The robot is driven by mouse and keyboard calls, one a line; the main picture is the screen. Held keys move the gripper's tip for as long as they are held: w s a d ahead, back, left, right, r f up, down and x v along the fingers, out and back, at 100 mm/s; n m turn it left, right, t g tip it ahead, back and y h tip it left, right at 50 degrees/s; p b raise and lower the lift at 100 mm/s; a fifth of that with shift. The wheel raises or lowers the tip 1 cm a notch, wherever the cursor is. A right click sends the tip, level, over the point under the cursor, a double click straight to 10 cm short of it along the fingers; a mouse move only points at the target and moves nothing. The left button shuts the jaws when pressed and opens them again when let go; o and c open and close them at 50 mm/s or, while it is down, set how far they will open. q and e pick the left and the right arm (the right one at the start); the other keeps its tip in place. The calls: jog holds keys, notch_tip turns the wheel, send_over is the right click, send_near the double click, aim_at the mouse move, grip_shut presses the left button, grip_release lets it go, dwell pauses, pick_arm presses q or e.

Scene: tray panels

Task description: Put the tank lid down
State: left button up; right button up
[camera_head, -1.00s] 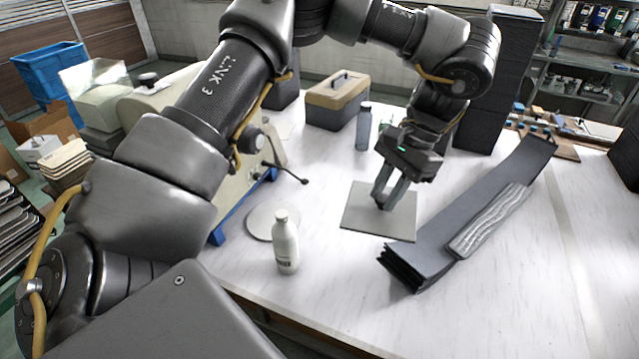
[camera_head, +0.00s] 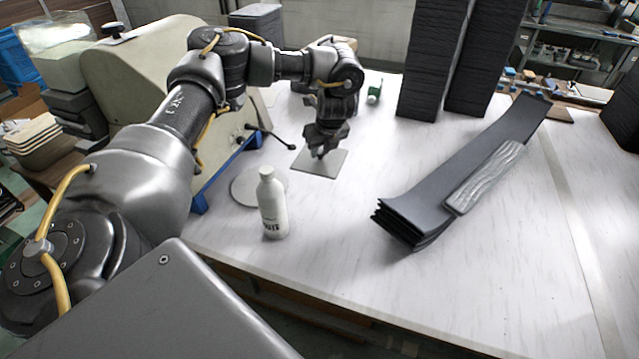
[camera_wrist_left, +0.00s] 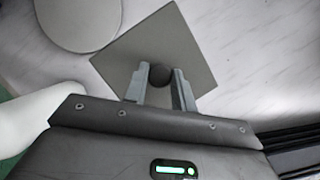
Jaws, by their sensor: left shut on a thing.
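The tank lid (camera_head: 326,168) is a flat grey square plate with a dark round knob (camera_wrist_left: 158,75) at its middle, seen in the wrist view. My left gripper (camera_head: 320,153) points down over the plate and is shut on the knob, one finger on each side. The lid also shows in the left wrist view (camera_wrist_left: 195,60). It looks level and low over the white table (camera_head: 340,235); I cannot tell whether it touches the table. My right gripper is not in view.
A round grey disc (camera_head: 245,187) lies just left of the lid, with a white bottle (camera_head: 272,205) in front of it. A cream machine (camera_head: 140,75) stands behind on the left. Long dark panels (camera_head: 455,175) lie to the right, tall black stacks (camera_head: 432,60) behind. Table between is clear.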

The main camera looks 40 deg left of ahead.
aim_at(321, 161)
pick_arm(q)
jog(key=shift+a+f, duration=0.1)
jog(key=shift+a, duration=0.1)
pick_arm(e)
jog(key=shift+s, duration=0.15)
pick_arm(q)
notch_tip(321, 161, down, 6)
jog(key=shift+r+b, duration=0.1)
jog(key=shift+b, duration=0.55)
notch_tip(321, 161, down, 4)
jog(key=shift+b, duration=0.65)
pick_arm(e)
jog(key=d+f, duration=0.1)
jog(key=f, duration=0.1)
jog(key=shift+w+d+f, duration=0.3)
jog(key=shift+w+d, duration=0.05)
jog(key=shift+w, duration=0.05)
pick_arm(q)
jog(key=o, duration=1)
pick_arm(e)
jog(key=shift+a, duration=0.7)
